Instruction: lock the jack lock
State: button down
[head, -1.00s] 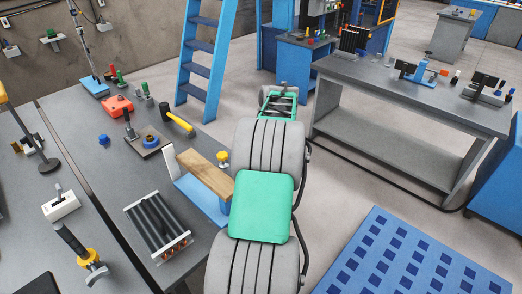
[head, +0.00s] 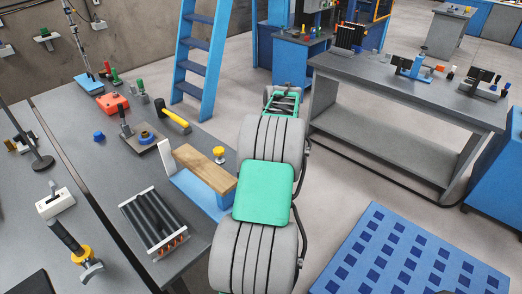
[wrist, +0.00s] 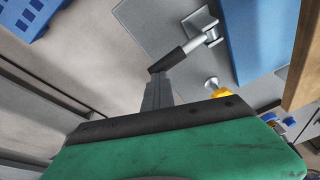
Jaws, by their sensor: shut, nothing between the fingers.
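A lever with a black grip (wrist: 182,53) and a silver pivot (wrist: 205,30) looks like the jack lock. It sits on a grey plate in the wrist view, beside a blue block (wrist: 262,40). My gripper (wrist: 157,82) is shut and empty, its dark fingers pointing at the free end of the black grip. The fingertips are very close to that end; I cannot tell whether they touch. In the head view my arm hides the gripper and the lever. That view shows a wooden block (head: 204,168) on a blue base (head: 195,188) with a yellow knob (head: 218,153).
The left bench (head: 112,165) holds a finned tube bundle (head: 155,222), a yellow-handled hammer (head: 173,116), a red block (head: 112,102) and a clamp (head: 75,243). A grey table (head: 400,85) stands at the right. A blue perforated panel (head: 410,255) lies at the lower right.

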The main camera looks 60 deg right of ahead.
jog(key=shift+s+f, duration=0.1)
jog(key=shift+f, duration=0.3)
